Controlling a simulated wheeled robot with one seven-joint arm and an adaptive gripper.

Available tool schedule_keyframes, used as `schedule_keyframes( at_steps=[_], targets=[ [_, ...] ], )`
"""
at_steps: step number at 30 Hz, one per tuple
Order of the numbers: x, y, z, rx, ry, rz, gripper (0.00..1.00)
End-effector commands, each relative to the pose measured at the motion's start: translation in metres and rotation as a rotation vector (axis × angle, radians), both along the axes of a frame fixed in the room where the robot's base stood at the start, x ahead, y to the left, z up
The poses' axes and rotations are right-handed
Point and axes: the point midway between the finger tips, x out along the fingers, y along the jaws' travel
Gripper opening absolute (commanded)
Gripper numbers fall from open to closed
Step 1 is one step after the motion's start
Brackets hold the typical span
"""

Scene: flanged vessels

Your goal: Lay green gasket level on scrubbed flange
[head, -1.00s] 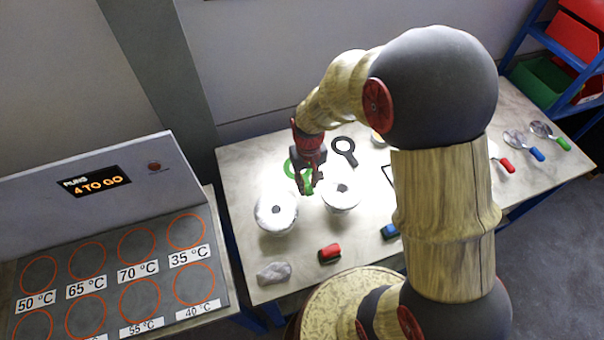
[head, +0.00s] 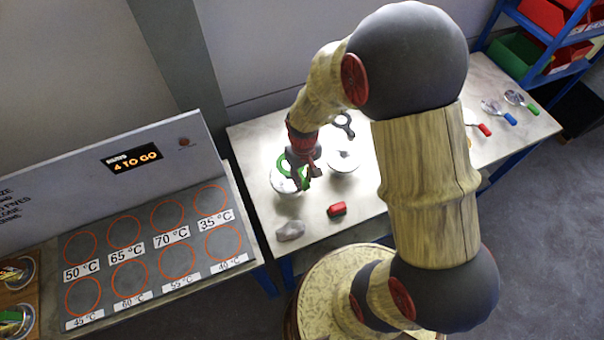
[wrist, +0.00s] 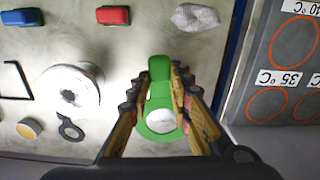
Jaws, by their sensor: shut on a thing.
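My gripper (head: 308,175) is shut on the handle tab of the green gasket (wrist: 142,128), also visible in the head view (head: 281,165). The gasket's ring hangs over the left white flanged vessel (head: 289,188), whose pale top shows through the ring in the wrist view (wrist: 161,121). The fingers and ring hide much of that vessel. I cannot tell whether the ring touches the flange or is level. A second white flanged vessel (head: 343,160), with a dark centre hole, stands to the right; it also shows in the wrist view (wrist: 70,91).
A black gasket (wrist: 70,129) lies behind the second vessel. A red block (head: 337,209), a blue block (wrist: 21,16) and a grey crumpled lump (head: 291,230) lie near the front edge. A panel with marked circles (head: 150,250) stands left.

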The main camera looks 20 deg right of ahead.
Motion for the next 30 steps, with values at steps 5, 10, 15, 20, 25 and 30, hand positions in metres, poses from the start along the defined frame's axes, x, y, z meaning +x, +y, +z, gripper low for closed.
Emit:
schedule_keyframes(
  at_steps=[5,10,15,20,25,30],
  targets=[
    [0.008,-0.001,-0.004,0.0,0.0,0.046,0.0],
    [0.007,0.0,-0.009,0.0,0.0,0.055,0.0],
    [0.007,0.0,-0.02,0.0,0.001,0.054,0.0],
    [0.007,0.0,-0.035,0.0,0.0,0.054,0.0],
    [0.007,-0.001,-0.05,0.0,0.001,0.053,0.0],
    [0.007,-0.001,-0.059,0.0,0.001,0.053,0.0]
  ],
)
